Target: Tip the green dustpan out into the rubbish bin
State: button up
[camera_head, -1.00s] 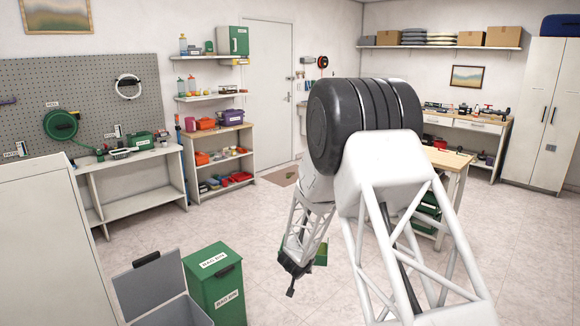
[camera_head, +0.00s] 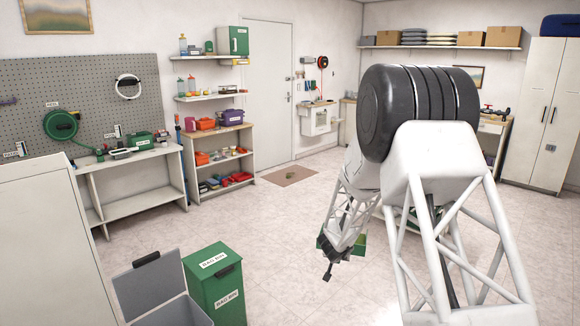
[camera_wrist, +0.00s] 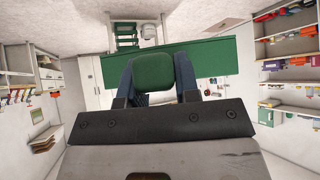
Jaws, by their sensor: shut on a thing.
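My gripper (camera_wrist: 155,84) is shut on the green dustpan (camera_wrist: 212,60). In the wrist view its two dark fingers stand either side of a green grip, with the broad green pan beyond. In the head view only parts of the dustpan (camera_head: 358,246) show behind my gripper (camera_head: 328,262), above the open floor right of the bins. Its contents cannot be seen. A grey bin (camera_head: 192,314) with its lid raised stands at the bottom left, partly cut off. Beside it is a closed green bin (camera_head: 216,284) with white labels, whose wording looks like "RAG BIN".
A white cabinet (camera_head: 40,240) stands left of the bins. A white bench (camera_head: 135,185) and a shelf unit (camera_head: 222,160) line the left wall. The floor between the bins and my arm is clear.

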jog(key=shift+f, duration=0.15)
jog(key=shift+d+f, duration=0.15)
jog(key=shift+f, duration=0.3)
jog(key=s+f+n+y, duration=0.2)
jog(key=s+f+n, duration=0.1)
jog(key=f, duration=1.2)
jog(key=shift+s+y, duration=0.3)
jog(key=shift+s, duration=0.2)
jog(key=shift+r, duration=0.1)
